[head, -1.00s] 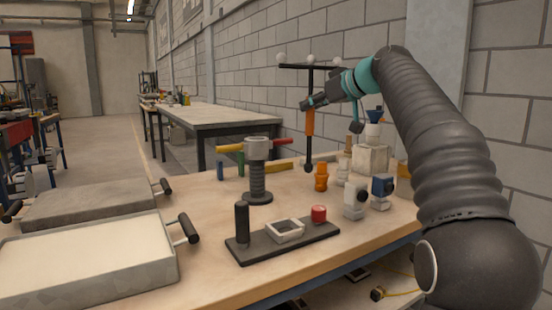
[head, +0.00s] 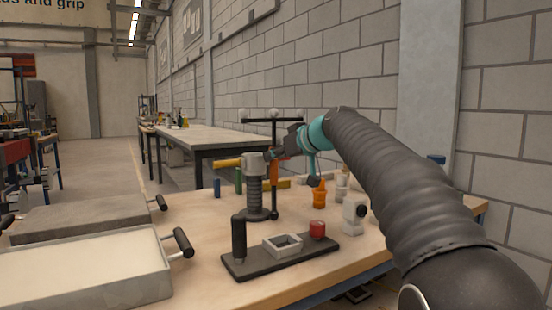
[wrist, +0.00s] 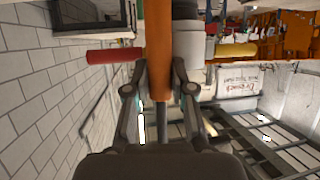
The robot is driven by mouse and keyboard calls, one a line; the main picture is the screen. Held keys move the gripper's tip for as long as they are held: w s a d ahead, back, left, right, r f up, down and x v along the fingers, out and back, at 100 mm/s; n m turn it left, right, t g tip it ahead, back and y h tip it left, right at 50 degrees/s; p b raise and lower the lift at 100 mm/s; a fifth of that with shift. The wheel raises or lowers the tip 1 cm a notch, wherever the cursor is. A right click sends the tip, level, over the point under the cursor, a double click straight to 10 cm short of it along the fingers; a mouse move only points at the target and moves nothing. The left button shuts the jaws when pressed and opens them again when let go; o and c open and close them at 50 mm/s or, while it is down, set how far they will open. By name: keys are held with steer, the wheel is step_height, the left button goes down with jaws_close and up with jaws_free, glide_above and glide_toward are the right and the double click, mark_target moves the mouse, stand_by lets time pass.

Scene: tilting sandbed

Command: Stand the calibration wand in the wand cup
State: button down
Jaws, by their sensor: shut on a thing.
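The calibration wand (head: 273,180) is upright, with a black crossbar (head: 260,120) carrying white balls on top, an orange handle and a dark shaft ending in a small ball. My gripper (head: 278,154) is shut on the orange handle, which also shows in the wrist view (wrist: 158,45) between my fingers (wrist: 161,92). What I take for the wand cup (head: 254,164) is a light grey cup on a dark ribbed column with a round base. It also shows in the wrist view (wrist: 190,45). The wand is just right of it, its lower end near the base, below the cup's rim.
A dark plate (head: 285,258) with a black post, a white square frame (head: 283,245) and a red knob (head: 317,230) lies in front. An orange piece (head: 319,197) and a white block (head: 354,213) stand right. A sand tray (head: 85,265) is at left.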

steer(key=c, duration=1.4)
jaws_free()
steer(key=shift+f, duration=0.15)
steer(key=o, duration=0.4)
steer(key=shift+r, duration=0.3)
steer(key=b+v, duration=0.1)
steer(key=v, duration=1.1)
steer(key=shift+f, duration=0.2)
